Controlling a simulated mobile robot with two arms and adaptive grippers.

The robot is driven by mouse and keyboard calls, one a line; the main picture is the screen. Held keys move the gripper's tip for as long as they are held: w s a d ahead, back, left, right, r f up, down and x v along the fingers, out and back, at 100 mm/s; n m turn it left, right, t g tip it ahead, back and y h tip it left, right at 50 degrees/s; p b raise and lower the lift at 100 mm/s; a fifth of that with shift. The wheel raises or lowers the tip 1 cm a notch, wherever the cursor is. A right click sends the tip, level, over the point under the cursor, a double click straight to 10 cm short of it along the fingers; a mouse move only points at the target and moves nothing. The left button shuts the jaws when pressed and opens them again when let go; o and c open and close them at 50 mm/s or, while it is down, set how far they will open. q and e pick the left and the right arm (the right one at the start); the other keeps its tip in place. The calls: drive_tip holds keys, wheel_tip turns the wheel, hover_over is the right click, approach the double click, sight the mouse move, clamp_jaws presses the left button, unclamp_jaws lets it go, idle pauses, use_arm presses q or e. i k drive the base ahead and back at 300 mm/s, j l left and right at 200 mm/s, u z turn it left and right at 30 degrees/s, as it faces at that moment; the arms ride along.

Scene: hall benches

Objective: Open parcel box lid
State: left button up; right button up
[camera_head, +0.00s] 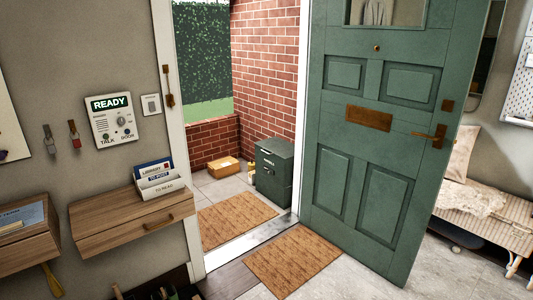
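The parcel box (274,172) is a dark green box standing outside the doorway, against the brick wall. Its top lid (274,147) looks shut, and there is a small pale label on its front. The lower right of the box is close to the door frame in the picture. Neither of my grippers shows in the head view.
The green front door (385,130) stands open to the right. A cardboard parcel (223,166) lies left of the box. Doormats lie outside (236,220) and inside (292,260) the threshold. A wooden wall drawer (130,218) juts out at left; a bench (488,220) stands right.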

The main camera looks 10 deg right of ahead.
sight(283, 149)
drive_tip(key=i+l+z, duration=0.1)
drive_tip(key=i+z, duration=0.35)
drive_tip(key=i, duration=0.85)
